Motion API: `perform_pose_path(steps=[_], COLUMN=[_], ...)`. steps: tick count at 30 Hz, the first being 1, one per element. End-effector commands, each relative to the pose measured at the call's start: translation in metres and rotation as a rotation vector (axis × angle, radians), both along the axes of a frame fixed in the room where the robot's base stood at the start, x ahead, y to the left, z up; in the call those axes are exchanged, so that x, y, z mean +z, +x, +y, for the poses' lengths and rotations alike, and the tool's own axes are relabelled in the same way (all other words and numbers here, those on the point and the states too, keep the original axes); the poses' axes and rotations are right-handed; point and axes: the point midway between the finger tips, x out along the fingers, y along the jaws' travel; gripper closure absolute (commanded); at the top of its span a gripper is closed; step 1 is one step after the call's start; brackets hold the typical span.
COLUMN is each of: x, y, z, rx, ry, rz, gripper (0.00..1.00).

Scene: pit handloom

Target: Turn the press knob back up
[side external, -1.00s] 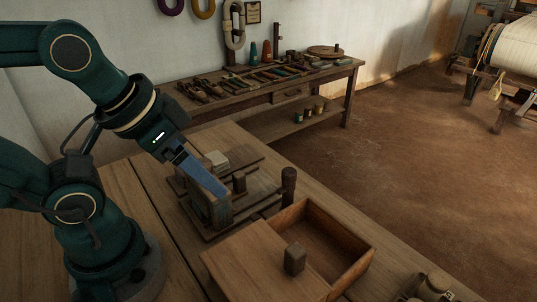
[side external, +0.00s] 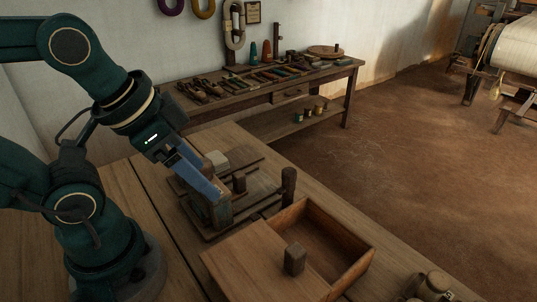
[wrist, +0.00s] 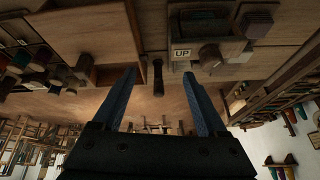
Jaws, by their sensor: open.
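A small wooden press (side external: 255,190) stands on the bench. In the wrist view a short dark knob (wrist: 210,57) sticks out beside a pale label reading "UP" (wrist: 181,56). My gripper (side external: 222,197) reaches down at a slant over the near-left side of the press in the side view. In the wrist view my gripper (wrist: 160,76) has its two blue fingers wide apart, with nothing held between them. The knob lies just right of the right fingertip in that view. From the side, the fingers and the press's upright block hide part of the press front; I cannot tell contact there.
A dark upright post (side external: 289,185) stands at the right of the press. An open wooden box (side external: 345,240) with a lid and a square handle (side external: 294,260) sits in front. A pale block (side external: 216,159) lies behind. Small spools (side external: 430,285) stand at front right.

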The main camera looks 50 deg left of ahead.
Motion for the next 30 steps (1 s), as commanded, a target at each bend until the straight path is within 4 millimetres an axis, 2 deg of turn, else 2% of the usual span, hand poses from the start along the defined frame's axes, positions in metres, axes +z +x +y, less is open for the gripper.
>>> perform_pose_path(steps=[5, 12, 20, 25, 30], x=[0.013, 0.02, 0.009, -0.002, -0.022], y=[0.008, 0.03, 0.043, 0.041, 0.04], z=[0.012, 0.049, 0.082, 0.086, 0.085], rx=[-0.217, -0.417, -0.379, -0.36, -0.361], ry=[0.121, 0.166, 0.097, 0.081, 0.081], rz=[0.115, 0.335, 0.449, 0.464, 0.465], gripper=[0.25, 0.25, 0.25, 0.25, 0.25])
